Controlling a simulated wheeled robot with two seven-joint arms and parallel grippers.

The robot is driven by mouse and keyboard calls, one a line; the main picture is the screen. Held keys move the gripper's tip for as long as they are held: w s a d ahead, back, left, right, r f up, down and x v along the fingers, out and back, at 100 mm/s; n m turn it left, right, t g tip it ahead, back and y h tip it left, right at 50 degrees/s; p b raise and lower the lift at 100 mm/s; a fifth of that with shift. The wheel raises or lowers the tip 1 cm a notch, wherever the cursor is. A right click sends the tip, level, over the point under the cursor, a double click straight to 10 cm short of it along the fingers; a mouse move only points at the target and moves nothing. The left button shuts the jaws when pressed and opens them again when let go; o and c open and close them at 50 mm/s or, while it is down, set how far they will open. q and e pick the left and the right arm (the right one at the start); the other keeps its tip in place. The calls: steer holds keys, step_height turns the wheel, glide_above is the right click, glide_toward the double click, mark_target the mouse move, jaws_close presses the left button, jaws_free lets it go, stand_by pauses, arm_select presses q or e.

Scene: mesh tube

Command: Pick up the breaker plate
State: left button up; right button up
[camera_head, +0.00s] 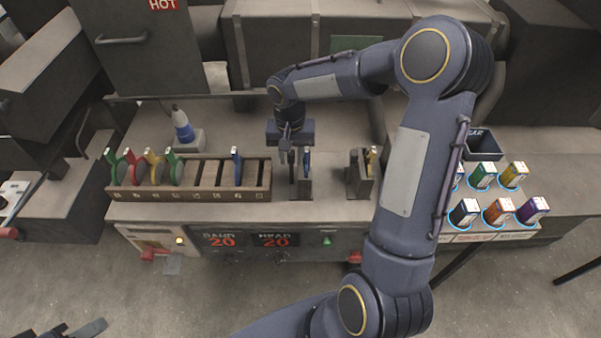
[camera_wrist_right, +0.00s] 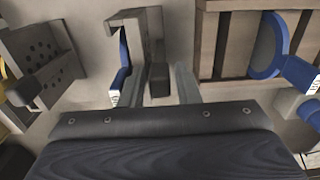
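My right gripper (camera_head: 291,158) points down over the bench, just right of the slotted rack. In the right wrist view its two grey fingers (camera_wrist_right: 162,92) are apart, with a grey upright stand (camera_wrist_right: 158,50) beyond and between them. A thin blue-edged plate (camera_wrist_right: 123,66) with a white tag is beside that stand, seen nearly edge-on; it also shows in the head view (camera_head: 307,163). I cannot tell for sure that this is the breaker plate. No plate is visibly gripped. A dark part at the bottom left edge may be my left gripper (camera_head: 75,330); its state is unclear.
The wooden rack (camera_head: 205,194) holds red, yellow, green and blue-tagged rings, with some slots empty. A second stand (camera_head: 359,176) is on the right, with a yellow-tagged piece. A blue-and-white bottle (camera_head: 183,127) stands behind the rack. Coloured boxes (camera_head: 497,210) are at the right.

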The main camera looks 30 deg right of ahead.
steer(key=shift+c, duration=0.4)
jaws_close()
steer(key=shift+w+r, duration=0.1)
steer(key=shift+r, duration=0.05)
stand_by(0.7)
